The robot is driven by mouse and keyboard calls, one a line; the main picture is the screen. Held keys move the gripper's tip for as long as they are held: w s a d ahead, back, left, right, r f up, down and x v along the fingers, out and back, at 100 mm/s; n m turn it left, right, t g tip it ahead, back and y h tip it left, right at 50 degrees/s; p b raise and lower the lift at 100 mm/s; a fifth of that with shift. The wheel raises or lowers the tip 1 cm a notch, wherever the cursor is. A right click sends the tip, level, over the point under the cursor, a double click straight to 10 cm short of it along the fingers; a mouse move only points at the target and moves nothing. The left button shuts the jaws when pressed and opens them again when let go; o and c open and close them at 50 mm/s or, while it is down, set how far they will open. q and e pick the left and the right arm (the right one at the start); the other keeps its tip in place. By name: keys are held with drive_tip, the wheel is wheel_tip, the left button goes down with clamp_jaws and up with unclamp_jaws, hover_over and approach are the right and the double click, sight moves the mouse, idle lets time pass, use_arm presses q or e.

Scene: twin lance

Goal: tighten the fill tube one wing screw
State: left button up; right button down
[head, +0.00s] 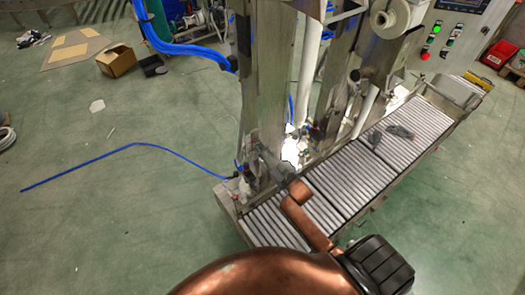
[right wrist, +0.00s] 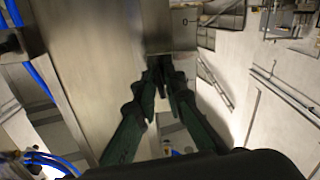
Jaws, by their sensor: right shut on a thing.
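My right gripper (head: 270,160) reaches in from the lower right to the base of the steel column of the filling machine. In the right wrist view its two dark fingers (right wrist: 163,72) come together at the lower edge of a steel plate (right wrist: 172,38). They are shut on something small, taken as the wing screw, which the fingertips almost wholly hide. A pale upright tube (head: 312,45) stands right of the column; whether it is fill tube one I cannot tell. My left gripper is not in view.
A roller conveyor (head: 345,180) runs from beneath my right arm to the upper right, with a dark object (head: 400,132) on it. Steel columns (head: 262,80) stand close to the gripper. A blue hose (head: 130,146) lies on the open green floor at left.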

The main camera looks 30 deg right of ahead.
drive_tip(key=shift+r+m+p, duration=0.1)
drive_tip(key=shift+m+p, duration=0.2)
drive_tip(key=shift+p, duration=0.1)
drive_tip(key=m+p, duration=0.2)
drive_tip(key=shift+m, duration=0.4)
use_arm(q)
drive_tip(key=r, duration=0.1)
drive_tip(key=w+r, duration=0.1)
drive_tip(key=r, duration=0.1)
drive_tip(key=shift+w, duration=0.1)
use_arm(e)
drive_tip(key=shift+m, duration=0.5)
